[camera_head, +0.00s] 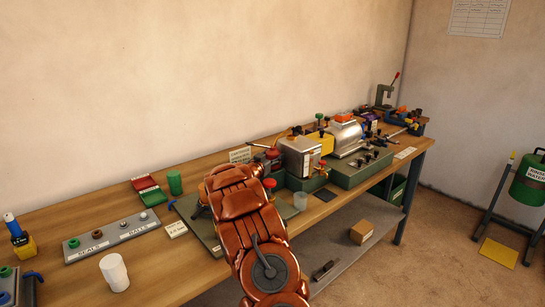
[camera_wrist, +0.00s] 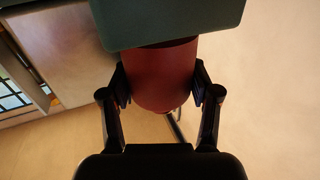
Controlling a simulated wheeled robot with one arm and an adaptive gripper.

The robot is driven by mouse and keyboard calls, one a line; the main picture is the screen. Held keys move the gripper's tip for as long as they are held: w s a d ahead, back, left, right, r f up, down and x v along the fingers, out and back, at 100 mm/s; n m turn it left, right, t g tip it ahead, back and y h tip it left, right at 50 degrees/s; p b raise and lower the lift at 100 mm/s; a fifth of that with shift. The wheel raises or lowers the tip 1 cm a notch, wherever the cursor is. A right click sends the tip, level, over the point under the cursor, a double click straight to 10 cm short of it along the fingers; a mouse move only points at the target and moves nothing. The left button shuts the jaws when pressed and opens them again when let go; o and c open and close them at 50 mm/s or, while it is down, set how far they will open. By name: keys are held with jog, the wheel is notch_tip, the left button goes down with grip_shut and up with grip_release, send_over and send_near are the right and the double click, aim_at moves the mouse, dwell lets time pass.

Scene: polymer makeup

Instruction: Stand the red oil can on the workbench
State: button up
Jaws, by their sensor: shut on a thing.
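In the wrist view, my gripper (camera_wrist: 162,90) is shut on a dark red round body, which I take to be the red oil can (camera_wrist: 160,88). One finger presses on each side of it. A thin dark piece shows just below it, perhaps its spout. A dark green block (camera_wrist: 175,22) covers its upper part in this view, so I cannot tell whether the can touches anything. The workbench (camera_head: 80,215) is a long wooden bench in the head view. There my copper-coloured arm reaches over its front edge and hides the gripper and the can.
A green machine (camera_head: 350,172) stands along the bench to the right of my arm.

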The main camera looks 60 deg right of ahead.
jog(key=shift+f, duration=0.2)
jog(key=o, duration=1.4)
jog(key=shift+c, duration=0.2)
jog(key=shift+a+f+b, duration=0.1)
jog(key=shift+a+b, duration=0.4)
jog(key=shift+a, duration=0.25)
jog(key=s+a+b, duration=0.1)
jog(key=a, duration=0.5)
jog(key=shift+a+b, duration=0.15)
jog(key=shift+b, duration=0.25)
jog(key=shift+s, duration=0.1)
